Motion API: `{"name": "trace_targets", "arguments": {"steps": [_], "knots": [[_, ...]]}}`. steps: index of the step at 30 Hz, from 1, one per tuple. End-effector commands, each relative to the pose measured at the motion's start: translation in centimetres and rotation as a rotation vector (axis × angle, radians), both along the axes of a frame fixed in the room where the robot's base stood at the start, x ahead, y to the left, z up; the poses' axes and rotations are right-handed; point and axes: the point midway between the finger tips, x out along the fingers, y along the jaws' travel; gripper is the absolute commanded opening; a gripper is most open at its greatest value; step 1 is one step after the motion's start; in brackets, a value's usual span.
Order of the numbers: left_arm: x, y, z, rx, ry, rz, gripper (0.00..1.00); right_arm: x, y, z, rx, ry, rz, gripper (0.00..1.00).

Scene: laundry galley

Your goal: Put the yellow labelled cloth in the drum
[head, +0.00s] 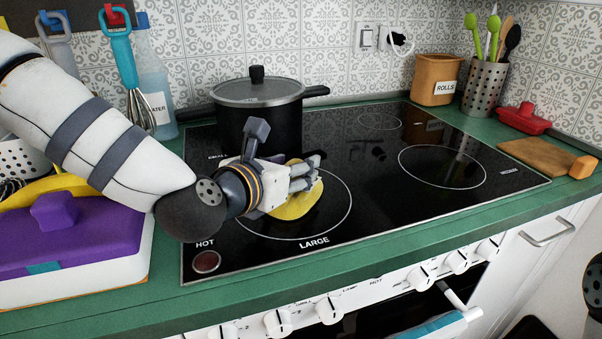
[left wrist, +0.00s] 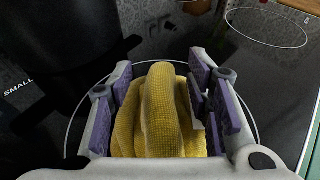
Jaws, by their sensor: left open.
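A yellow cloth (head: 297,205) lies bunched on the large front-left ring of the black hob. My left gripper (head: 308,173) is over it, coming in from the left and partly covering it. In the left wrist view the cloth (left wrist: 158,115) stands in a fold between the spread purple-padded fingers of the gripper (left wrist: 162,85). The fingers are open on either side of the cloth; I cannot tell if they touch it. No label shows on the cloth. I cannot make out the drum in either view. My right gripper is not in view.
A black lidded pot (head: 259,108) stands just behind my left gripper. A rolls pot (head: 434,80), utensil holder (head: 484,87) and wooden board (head: 548,157) are at the right. The hob's right side is clear.

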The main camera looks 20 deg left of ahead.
Motion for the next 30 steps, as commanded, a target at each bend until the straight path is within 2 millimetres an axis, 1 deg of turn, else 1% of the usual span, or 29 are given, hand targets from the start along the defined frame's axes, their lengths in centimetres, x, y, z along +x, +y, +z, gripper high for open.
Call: {"name": "trace_targets", "arguments": {"steps": [5, 8, 9, 11, 12, 20, 23, 26, 28, 29, 30], "knots": [[0.0, 0.0, 0.1, -0.001, -0.002, -0.001, 0.45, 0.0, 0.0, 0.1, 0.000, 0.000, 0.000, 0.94], [0.0, 0.0, 0.1, -0.001, -0.002, -0.001, 0.25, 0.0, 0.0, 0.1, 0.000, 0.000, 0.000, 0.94], [0.0, 0.0, 0.1, -0.001, -0.002, -0.001, 0.16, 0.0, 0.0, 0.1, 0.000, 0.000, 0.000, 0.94], [0.0, 0.0, 0.1, -0.001, -0.002, -0.001, 0.02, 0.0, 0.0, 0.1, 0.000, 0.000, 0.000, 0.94], [0.0, 0.0, 0.1, 0.000, -0.001, -0.001, 0.00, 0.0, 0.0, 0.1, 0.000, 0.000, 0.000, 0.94], [-0.1, 0.0, 0.1, 0.000, 0.000, -0.001, 0.00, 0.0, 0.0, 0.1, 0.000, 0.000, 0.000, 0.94], [0.0, 0.0, 0.7, 0.001, -0.002, 0.000, 0.00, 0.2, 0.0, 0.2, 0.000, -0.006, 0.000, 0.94], [0.0, 0.0, 2.3, -0.001, -0.008, 0.001, 0.00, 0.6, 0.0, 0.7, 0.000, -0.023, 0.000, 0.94], [-0.1, 0.0, 4.3, -0.003, -0.014, 0.000, 0.00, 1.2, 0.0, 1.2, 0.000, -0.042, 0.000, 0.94], [-0.7, -0.5, 5.0, -0.002, -0.014, -0.003, 0.00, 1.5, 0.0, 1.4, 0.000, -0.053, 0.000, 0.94], [-1.5, -1.0, 6.2, -0.002, -0.017, -0.005, 0.00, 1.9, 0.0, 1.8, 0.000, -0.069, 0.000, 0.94]]}}
